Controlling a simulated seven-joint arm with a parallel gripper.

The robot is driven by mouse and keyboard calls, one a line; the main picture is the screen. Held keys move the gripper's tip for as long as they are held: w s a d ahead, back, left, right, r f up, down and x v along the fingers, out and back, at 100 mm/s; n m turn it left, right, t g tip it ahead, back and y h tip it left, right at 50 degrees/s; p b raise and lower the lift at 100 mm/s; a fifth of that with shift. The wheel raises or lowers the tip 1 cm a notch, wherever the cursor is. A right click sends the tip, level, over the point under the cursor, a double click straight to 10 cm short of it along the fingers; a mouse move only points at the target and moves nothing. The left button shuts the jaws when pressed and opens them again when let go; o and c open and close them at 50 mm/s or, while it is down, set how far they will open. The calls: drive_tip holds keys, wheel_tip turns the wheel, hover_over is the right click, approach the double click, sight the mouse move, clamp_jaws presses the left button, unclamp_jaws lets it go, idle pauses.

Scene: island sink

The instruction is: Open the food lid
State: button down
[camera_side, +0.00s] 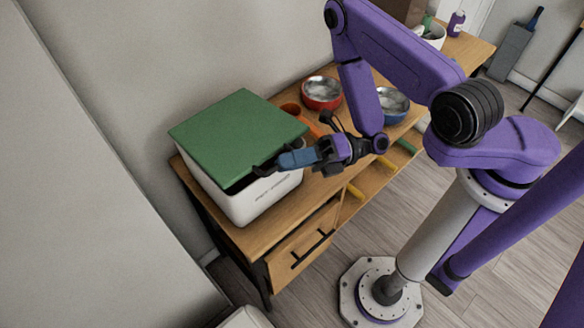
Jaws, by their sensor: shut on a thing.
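The food container (245,204) is a white box with dark lettering on its front, standing at the left end of the wooden table. Its green lid (235,132) lies over the top. A dark gap shows below the lid's front edge near its right part, so the lid looks slightly raised there. My gripper (268,170) is at the lid's front edge, with its dark fingertips against that edge. It is shut on the lid's edge. The fingertips are small, and the exact grip is partly hidden.
A red bowl (321,92) and a blue bowl (393,105) stand behind my gripper on the wooden table (262,236). An orange object (291,109) lies beside the lid. A drawer with a black handle (312,248) is below. The wall is close behind.

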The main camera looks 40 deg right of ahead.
drive_tip(key=w+r+m+h, duration=0.1)
drive_tip(key=w+r+m, duration=0.35)
drive_tip(key=r, duration=0.45)
drive_tip(key=w+r+m+h, duration=0.25)
drive_tip(key=w+r, duration=0.35)
drive_tip(key=r, duration=0.3)
drive_tip(key=w+r, duration=0.3)
drive_tip(key=w, duration=0.6)
drive_tip(key=w+r+m+g, duration=0.1)
drive_tip(key=w+r, duration=0.2)
drive_tip(key=w, duration=0.6)
drive_tip(key=shift+w, duration=0.4)
drive_tip(key=shift+r+y, duration=0.15)
drive_tip(key=shift+y, duration=0.1)
